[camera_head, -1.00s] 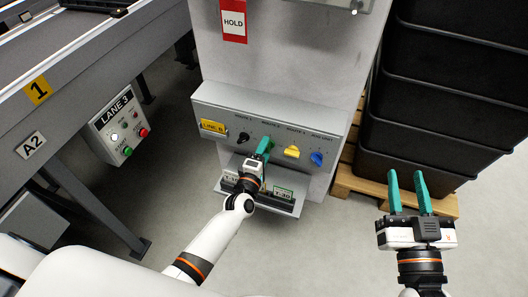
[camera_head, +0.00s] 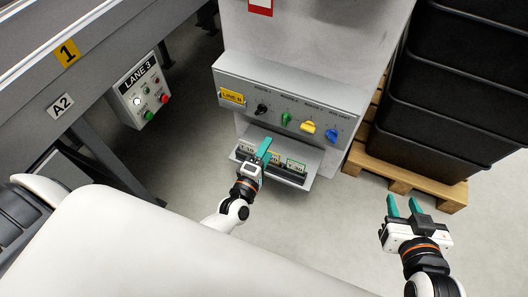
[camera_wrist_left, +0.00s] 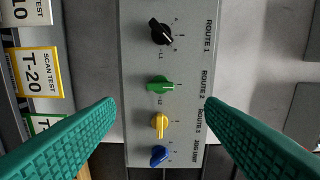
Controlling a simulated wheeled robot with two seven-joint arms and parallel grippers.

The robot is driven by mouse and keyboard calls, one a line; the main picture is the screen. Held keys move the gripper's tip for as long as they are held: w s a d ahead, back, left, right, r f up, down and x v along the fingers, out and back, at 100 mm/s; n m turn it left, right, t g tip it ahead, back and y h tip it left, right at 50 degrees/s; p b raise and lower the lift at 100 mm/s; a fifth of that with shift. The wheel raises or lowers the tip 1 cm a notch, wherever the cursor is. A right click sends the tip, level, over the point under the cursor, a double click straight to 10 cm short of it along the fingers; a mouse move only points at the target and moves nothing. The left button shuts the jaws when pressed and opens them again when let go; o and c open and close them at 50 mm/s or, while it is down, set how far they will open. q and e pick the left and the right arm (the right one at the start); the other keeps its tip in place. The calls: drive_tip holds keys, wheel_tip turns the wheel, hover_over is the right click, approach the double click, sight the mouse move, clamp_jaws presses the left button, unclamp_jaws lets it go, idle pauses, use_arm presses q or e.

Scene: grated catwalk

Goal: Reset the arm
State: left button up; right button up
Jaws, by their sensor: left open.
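My left gripper (camera_head: 264,150) is open and empty in the head view, in front of the control panel (camera_head: 232,78) and over the shelf with labelled cards below it. In the left wrist view its two teal fingers (camera_wrist_left: 159,104) are apart, with the panel beyond them. The panel carries a black knob (camera_head: 262,109), a green knob (camera_head: 286,118), a yellow knob (camera_head: 308,127) and a blue knob (camera_head: 332,135). No finger touches a knob. My right gripper (camera_head: 403,204) is open and empty at the lower right, over the floor.
Black crates (camera_head: 440,120) are stacked on a wooden pallet (camera_head: 400,178) at the right. A grey conveyor frame (camera_head: 100,60) with a LANE 3 button box (camera_head: 141,90) stands at the left. A card shelf (camera_head: 305,180) juts out below the panel. Floor between the grippers is clear.

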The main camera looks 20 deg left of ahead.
use_arm(q)
drive_tip(key=shift+s, duration=0.5)
use_arm(e)
drive_tip(key=shift+s+d+f+g, duration=0.1)
drive_tip(key=shift+s+f+g, duration=0.15)
drive_tip(key=shift+f+g, duration=0.1)
